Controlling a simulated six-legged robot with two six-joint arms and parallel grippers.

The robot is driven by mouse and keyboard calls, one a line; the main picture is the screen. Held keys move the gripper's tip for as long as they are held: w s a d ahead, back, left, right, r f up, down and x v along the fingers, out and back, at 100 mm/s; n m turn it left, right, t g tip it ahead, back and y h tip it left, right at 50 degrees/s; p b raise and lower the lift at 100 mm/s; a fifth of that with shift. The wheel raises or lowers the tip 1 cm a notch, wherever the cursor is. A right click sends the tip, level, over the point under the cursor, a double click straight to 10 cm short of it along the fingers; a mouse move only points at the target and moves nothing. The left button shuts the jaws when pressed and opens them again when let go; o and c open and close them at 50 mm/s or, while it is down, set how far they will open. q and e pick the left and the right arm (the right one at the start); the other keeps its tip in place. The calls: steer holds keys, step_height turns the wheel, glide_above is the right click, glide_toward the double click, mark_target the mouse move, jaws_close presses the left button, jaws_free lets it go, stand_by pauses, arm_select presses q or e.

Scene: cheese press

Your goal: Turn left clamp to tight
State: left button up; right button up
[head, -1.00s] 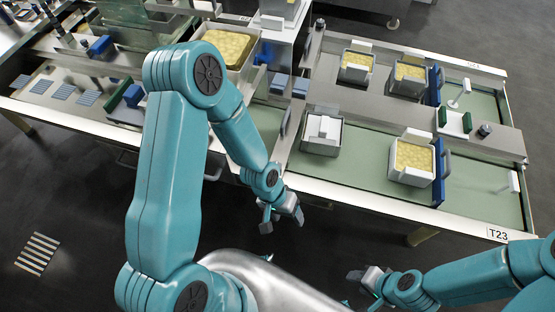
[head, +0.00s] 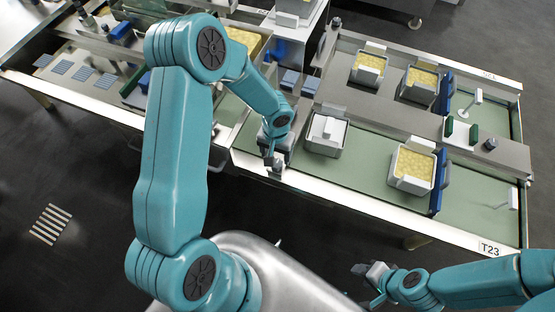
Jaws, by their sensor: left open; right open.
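I cannot tell for certain which part is the left clamp. My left gripper (head: 272,162) is open, over the front edge of the green-topped bench (head: 365,180), just left of a white box with a block on it (head: 326,135). Its fingertips are small here, and whatever lies directly under them is hidden. My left arm also hides part of the bench to the left. My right gripper (head: 366,271) is open and empty, low in front of the bench, over the dark floor.
Square containers of yellow curd stand on the bench, one near the front (head: 412,168) beside a blue bracket (head: 438,182). White T-shaped levers (head: 473,104) and (head: 508,199) stand at the right. A grey rail (head: 385,112) runs along the bench. Green surface between containers is clear.

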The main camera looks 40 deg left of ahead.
mark_target(277, 163)
arm_select(q)
step_height(277, 163, down, 4)
steer(key=shift+f, duration=0.4)
steer(key=shift+w+d+f, duration=0.1)
steer(key=c, duration=1)
